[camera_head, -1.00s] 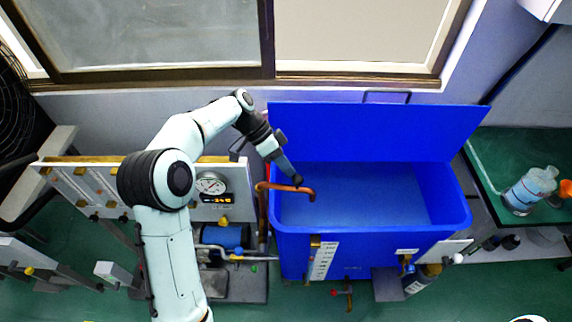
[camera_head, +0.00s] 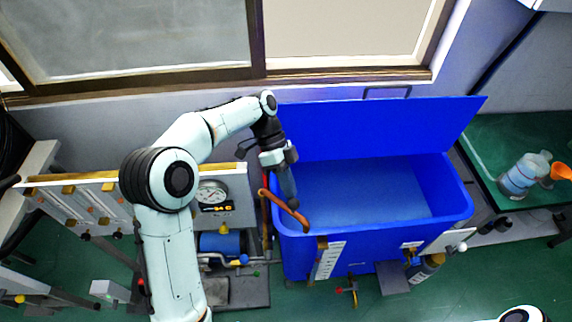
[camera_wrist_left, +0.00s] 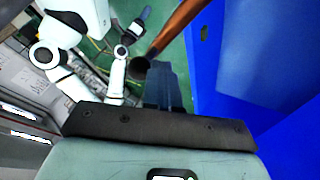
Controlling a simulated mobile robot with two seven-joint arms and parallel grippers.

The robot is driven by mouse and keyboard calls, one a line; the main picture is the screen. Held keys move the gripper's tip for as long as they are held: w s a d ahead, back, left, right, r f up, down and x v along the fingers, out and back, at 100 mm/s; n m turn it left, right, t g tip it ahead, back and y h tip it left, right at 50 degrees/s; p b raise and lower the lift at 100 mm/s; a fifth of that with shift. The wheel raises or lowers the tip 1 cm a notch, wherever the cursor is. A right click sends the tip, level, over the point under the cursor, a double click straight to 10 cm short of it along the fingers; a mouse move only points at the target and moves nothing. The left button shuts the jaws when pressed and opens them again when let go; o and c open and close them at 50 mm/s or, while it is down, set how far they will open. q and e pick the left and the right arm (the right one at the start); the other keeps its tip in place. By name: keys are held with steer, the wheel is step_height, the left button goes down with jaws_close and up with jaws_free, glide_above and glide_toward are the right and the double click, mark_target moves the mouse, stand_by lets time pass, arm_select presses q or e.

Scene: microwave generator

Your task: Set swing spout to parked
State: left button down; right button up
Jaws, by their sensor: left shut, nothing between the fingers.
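The swing spout is a copper-coloured pipe (camera_head: 283,208). In the head view it slants from the blue tank's left edge down to the right, its tip over the tank's front left corner. In the left wrist view the spout (camera_wrist_left: 182,27) runs down from the top to a dark open end. My left gripper (camera_head: 293,202) is shut and empty, on the tank side of the spout, close against it near the tip. Whether they touch is unclear. In the wrist view its fingers (camera_wrist_left: 165,85) are beside the spout's end. My right gripper seems to show small and dark (camera_wrist_left: 139,22); its jaws are unclear.
The open blue tank (camera_head: 455,200) has its lid (camera_head: 380,125) raised at the back. A panel with a round gauge (camera_head: 212,192) stands left of it. A bottle (camera_head: 524,175) and orange funnel (camera_head: 561,172) are on the right bench. The tank's interior looks clear.

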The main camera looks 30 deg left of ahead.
mark_target(274, 201)
arm_select(q)
steer(key=s+m+g, duration=0.1)
steer(key=s+m+y, duration=0.1)
steer(key=m, duration=0.1)
steer(key=shift+d+r+g, duration=0.1)
steer(key=shift+d+g, duration=0.2)
steer(key=shift+g, duration=0.1)
steer(key=shift+s+a+m+g+y+p, duration=0.15)
steer(key=shift+s+m+g+y+p, duration=0.25)
steer(key=shift+m, duration=0.4)
steer(key=shift+s+a, duration=0.3)
steer(key=shift+s, duration=0.4)
steer(key=shift+s+a, duration=0.3)
steer(key=shift+s, duration=0.35)
arm_select(e)
steer(key=shift+w+d+r, duration=0.15)
steer(key=shift+w+r, duration=0.1)
steer(key=shift+r, duration=0.05)
arm_select(q)
steer(key=shift+s+b, duration=0.1)
steer(key=shift+b, duration=0.2)
